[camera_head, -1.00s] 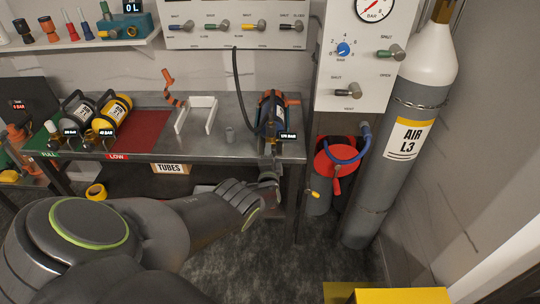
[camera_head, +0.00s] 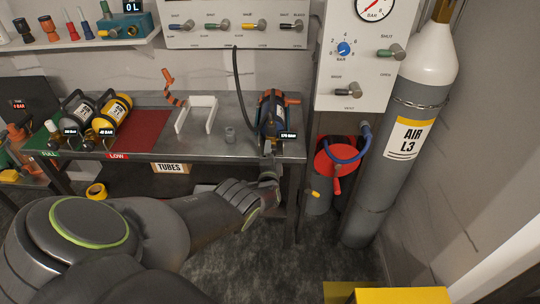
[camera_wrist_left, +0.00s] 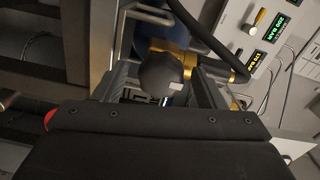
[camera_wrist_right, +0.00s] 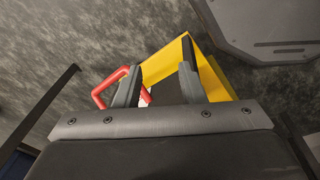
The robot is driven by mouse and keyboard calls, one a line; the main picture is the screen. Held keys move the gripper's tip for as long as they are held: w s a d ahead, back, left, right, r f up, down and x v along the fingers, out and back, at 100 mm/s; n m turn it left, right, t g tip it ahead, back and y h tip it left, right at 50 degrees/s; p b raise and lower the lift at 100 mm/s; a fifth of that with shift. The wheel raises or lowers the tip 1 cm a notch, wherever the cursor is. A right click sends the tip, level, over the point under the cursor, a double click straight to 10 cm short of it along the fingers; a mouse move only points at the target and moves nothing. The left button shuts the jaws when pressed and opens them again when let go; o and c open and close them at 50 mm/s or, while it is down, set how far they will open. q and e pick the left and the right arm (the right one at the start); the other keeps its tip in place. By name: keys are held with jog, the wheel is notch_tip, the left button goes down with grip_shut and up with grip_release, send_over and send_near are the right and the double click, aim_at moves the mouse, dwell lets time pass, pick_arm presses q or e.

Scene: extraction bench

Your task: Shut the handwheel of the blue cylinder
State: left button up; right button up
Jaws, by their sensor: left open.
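The blue cylinder (camera_head: 279,108) lies in an orange-clamped cradle at the bench's right end, its valve end towards me. A dark hose comes down to it. In the left wrist view its dark round handwheel (camera_wrist_left: 161,75) sits on a brass valve, in front of the blue body (camera_wrist_left: 149,35). My left gripper (camera_head: 269,150) is at the bench's front edge, at the valve end. In the wrist view its open fingers (camera_wrist_left: 165,88) stand either side of the handwheel; I cannot tell if they touch it. My right gripper (camera_wrist_right: 158,88) is open and empty, outside the head view.
A black cylinder (camera_head: 77,109) and a yellow one (camera_head: 113,113) lie at the bench's left. A white stand (camera_head: 196,115) and small grey cup (camera_head: 230,134) are mid-bench. A valve panel (camera_head: 356,60) and tall AIR L3 cylinder (camera_head: 405,160) stand right. A yellow object (camera_wrist_right: 207,68) is near my right gripper.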

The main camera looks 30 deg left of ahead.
pick_arm(q)
jog(key=p+v, duration=1.1)
jog(key=v, duration=0.6)
jog(key=shift+s+p, duration=0.25)
jog(key=shift+p, duration=0.1)
jog(key=s+d+f+n+g+h+b, duration=0.2)
jog(key=s+f+g+h+b, duration=0.15)
jog(key=s+f, duration=0.8)
jog(key=s+d+f+n+g+h+b, duration=0.1)
jog(key=s+f+n+g+h+b, duration=0.2)
jog(key=s+f, duration=0.8)
jog(key=s+f+n+g+b, duration=0.1)
jog(key=s+f, duration=0.3)
jog(key=s, duration=0.4)
jog(key=s+f+n+g+h+b, duration=0.1)
jog(key=s+f+n+g+b, duration=0.1)
jog(key=s, duration=0.5)
jog(key=s+f+n+g+h+b, duration=0.1)
jog(key=s+f+n+g+b, duration=0.1)
jog(key=s+f+g, duration=0.2)
jog(key=s+f, duration=0.3)
jog(key=s, duration=0.1)
jog(key=shift+s+f+b, duration=0.35)
jog(key=shift+f+b, duration=0.05)
